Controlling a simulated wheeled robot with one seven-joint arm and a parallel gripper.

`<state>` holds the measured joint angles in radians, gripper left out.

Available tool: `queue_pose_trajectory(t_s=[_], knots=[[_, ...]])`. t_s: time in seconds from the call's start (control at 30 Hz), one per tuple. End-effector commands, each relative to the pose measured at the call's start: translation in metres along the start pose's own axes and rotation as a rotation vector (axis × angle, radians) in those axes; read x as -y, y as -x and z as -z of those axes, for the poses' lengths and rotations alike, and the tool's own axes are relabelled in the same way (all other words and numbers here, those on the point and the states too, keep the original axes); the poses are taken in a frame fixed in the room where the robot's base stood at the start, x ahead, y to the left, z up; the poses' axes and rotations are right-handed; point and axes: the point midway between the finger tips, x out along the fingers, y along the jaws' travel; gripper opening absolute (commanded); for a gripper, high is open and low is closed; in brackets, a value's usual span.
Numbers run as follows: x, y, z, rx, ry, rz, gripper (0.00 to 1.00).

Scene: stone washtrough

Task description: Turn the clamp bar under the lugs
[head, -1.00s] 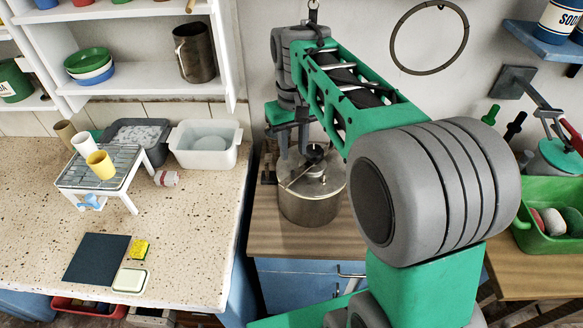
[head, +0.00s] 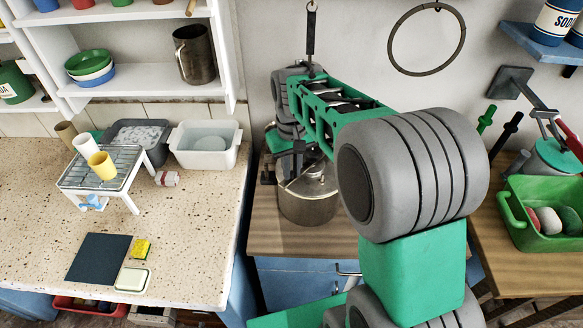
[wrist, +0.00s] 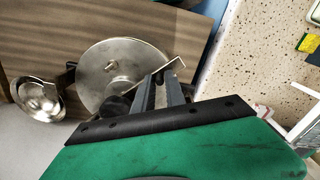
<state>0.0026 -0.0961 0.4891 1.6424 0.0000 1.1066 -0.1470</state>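The steel pot (head: 308,208) stands on the wooden counter in the head view, partly hidden by my arm. Its round lid shows in the wrist view (wrist: 112,65), with a small peg on top. The thin metal clamp bar (wrist: 177,68) lies across the lid edge, its bent end pointing up and right in the wrist view. A dark round knob (wrist: 117,106) is beside it. My gripper (wrist: 159,77) is at the bar, its two grey fingers apart with a gap between them. I cannot tell whether they touch the bar. The lugs are not clear.
A shiny metal bowl-shaped part (wrist: 40,98) is left of the lid in the wrist view. The speckled worktop (head: 190,230) with a wire rack (head: 105,165) and a white basin (head: 205,145) is left. A green crate (head: 545,215) is right.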

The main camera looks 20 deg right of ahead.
Motion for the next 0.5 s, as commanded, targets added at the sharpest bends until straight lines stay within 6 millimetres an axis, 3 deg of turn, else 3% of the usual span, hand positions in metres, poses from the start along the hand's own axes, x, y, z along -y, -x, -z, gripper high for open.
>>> queue_pose_trajectory(t_s=[0.17, 0.5], knots=[[0.0, 0.0003, 0.0001, 0.0, 0.0, 0.0, 0.0], [0.0, 0.0005, 0.0001, 0.0, 0.0, 0.0, 0.0]])
